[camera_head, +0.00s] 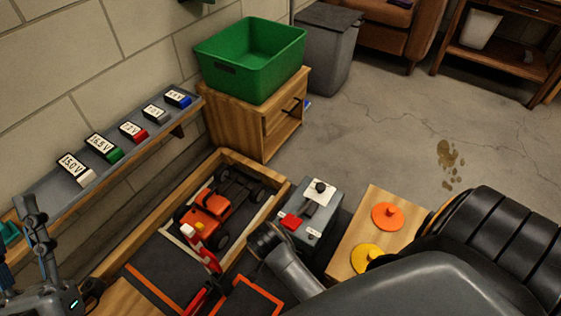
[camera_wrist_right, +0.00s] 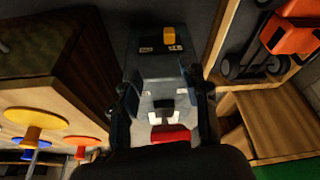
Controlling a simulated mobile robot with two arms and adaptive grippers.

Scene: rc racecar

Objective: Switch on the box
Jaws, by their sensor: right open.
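The grey box (camera_head: 312,222) stands on the floor to the right of the wooden frame. Its top has a pale plate with a black knob and a red part. In the right wrist view the box (camera_wrist_right: 150,68) fills the middle, with a yellow part, small labels, a white plate and the red part. My right gripper (camera_wrist_right: 165,90) is open and empty, its fingers on either side of the box in this view; whether they touch it is unclear. My left gripper (camera_head: 36,218) is at the left edge of the head view, near the shelf, partly cut off. I cannot tell the switch's position.
An orange car (camera_head: 208,218) sits inside the wooden frame (camera_head: 268,184). A wooden surface (camera_head: 352,238) with orange and yellow discs is right of the box. A wall shelf (camera_head: 50,201) holds several voltage-labelled blocks. A green bin (camera_head: 246,75) stands on a cabinet (camera_head: 232,124).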

